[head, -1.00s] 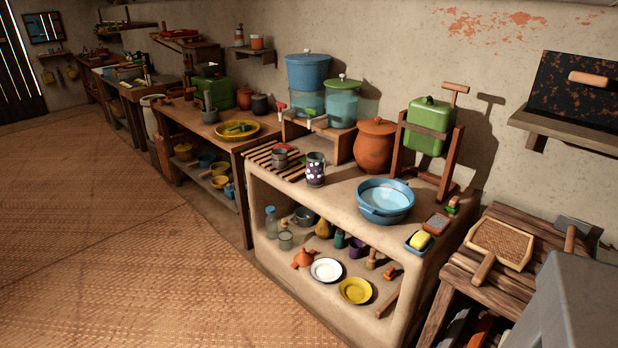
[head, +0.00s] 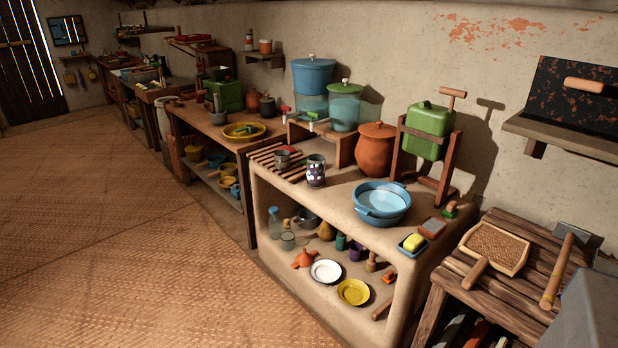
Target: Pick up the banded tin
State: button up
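No tin is clearly marked out by bands at this size. A small orange and pale tin-like container (head: 265,46) stands on the wall shelf at the back, beside a slim red and pale one (head: 249,41); it may be the banded tin, but I cannot be sure. My gripper is not in view. A grey part, probably mine, fills the lower right corner.
The clay counter (head: 345,198) holds a blue basin (head: 381,203), a clay pot (head: 375,150) and a green canister (head: 429,130) in a wooden frame. Dishes crowd its lower niche. A slatted wooden table (head: 450,282) stands at right. The matted floor at left is clear.

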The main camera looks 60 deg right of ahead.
aim_at(316, 171)
jog(key=z, duration=0.15)
jog(key=i, duration=0.95)
jog(key=u, duration=0.1)
